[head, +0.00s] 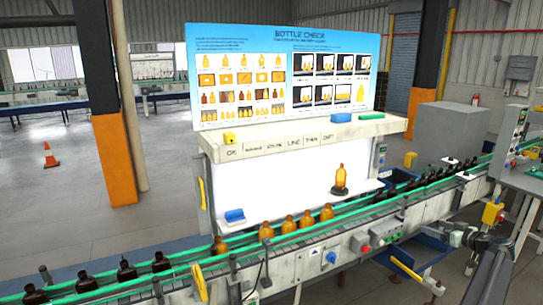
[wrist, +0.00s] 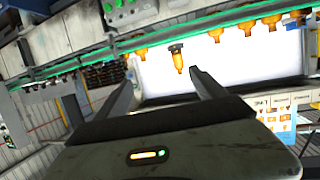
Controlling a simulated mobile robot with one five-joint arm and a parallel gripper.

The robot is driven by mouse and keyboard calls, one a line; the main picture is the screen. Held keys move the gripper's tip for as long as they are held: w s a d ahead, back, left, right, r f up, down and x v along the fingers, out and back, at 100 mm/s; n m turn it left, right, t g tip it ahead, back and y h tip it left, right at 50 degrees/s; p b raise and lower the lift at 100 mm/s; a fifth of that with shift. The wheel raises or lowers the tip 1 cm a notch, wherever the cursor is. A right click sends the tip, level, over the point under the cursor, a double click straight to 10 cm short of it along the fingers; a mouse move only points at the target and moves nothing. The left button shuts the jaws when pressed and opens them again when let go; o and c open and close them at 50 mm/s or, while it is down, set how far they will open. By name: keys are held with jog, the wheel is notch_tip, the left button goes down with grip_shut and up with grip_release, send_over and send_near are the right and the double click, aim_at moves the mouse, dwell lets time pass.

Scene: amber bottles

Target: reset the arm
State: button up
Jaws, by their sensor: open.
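My gripper (wrist: 162,80) is open in the wrist view, with a wide gap and nothing between its two fingers. That view is turned over, so bottles hang downward in it. My arm also shows at the lower right of the head view, to the right of the conveyor's front side. A single amber bottle (head: 340,176) stands upright on a dark round stand in the white booth; it also shows in the wrist view (wrist: 179,62), beyond the fingers and apart from them. Several amber bottles (head: 289,224) stand in a row on the conveyor.
The conveyor (head: 307,234) with green rails crosses in front of the booth. Dark bottles (head: 125,269) stand at its left and more at its right. Open floor lies left.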

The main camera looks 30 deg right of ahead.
jog(key=w+a+f+n+g+y+b, duration=0.15)
jog(key=w+a+f, duration=0.4)
jog(key=a, duration=0.75)
jog(key=w+a+f+g+y, duration=0.3)
jog(key=w+a, duration=0.5)
jog(key=a, duration=0.5)
jog(key=w+a+f+g+y+b, duration=0.15)
jog(key=w+a+f, duration=0.25)
jog(key=w+a, duration=0.55)
jog(key=s+a+f+g, duration=0.2)
jog(key=a+f+g, duration=0.1)
jog(key=a, duration=1.1)
jog(key=s+a+f+g, duration=0.2)
jog(key=a+f, duration=0.1)
jog(key=a, duration=1)
jog(key=s+a+f+g+h+b, duration=0.1)
jog(key=s+a, duration=0.3)
jog(key=a, duration=0.4)
jog(key=s+a+f+g+h+b, duration=0.1)
jog(key=s+a+f+g+h, duration=0.1)
jog(key=s+a, duration=0.3)
jog(key=a, duration=0.3)
jog(key=shift+a+f, duration=0.15)
jog(key=shift+a, duration=0.15)
jog(key=shift+d+n, duration=0.1)
jog(key=shift+n, duration=0.15)
